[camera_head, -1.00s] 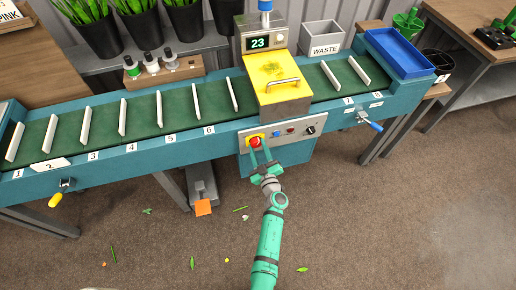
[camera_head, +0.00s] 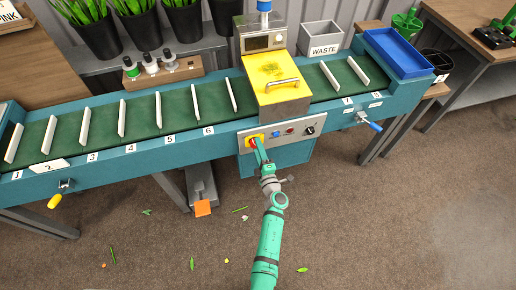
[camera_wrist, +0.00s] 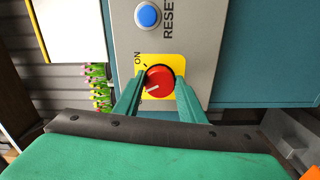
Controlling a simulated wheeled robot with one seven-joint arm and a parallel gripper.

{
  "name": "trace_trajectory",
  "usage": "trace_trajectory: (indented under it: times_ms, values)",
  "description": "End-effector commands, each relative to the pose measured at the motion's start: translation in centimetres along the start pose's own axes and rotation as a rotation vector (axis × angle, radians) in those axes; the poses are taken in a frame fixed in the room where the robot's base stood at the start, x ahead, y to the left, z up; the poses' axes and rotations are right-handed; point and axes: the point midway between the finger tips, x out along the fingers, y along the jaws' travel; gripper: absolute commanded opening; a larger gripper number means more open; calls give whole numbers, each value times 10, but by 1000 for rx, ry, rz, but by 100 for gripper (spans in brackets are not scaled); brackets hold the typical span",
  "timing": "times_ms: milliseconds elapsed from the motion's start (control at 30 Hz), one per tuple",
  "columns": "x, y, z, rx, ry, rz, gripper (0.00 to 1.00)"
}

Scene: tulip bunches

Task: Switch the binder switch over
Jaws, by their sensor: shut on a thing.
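The binder switch is a red rotary knob (camera_wrist: 160,80) on a yellow plate (camera_wrist: 143,66), marked ON. It sits at the left of the grey control panel (camera_head: 301,131) under the yellow-covered binder (camera_head: 272,68). My gripper (camera_wrist: 162,84) is shut on the red knob, with one green finger on each side of it. The white mark on the knob points away from the ON label, towards the lower left in the wrist view. The binder's display (camera_head: 264,42) is dark. In the head view my gripper (camera_head: 257,146) hides much of the knob.
A blue RESET button (camera_wrist: 148,15) is close beside the switch; a black knob (camera_head: 310,130) is at the panel's right end. The conveyor (camera_head: 140,115) runs left and right. A blue-handled crank (camera_head: 371,124) sticks out at right. The floor in front is mostly free.

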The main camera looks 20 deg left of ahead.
Motion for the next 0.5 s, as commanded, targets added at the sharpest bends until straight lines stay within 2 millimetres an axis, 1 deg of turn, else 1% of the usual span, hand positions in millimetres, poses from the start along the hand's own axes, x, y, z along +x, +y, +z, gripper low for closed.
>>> trace_trajectory:
  times_ms: [200,500]
  values:
    - [-1,0,-1,-162,1,-1,14]
    - [-1,0,-1,-304,1,-2,14]
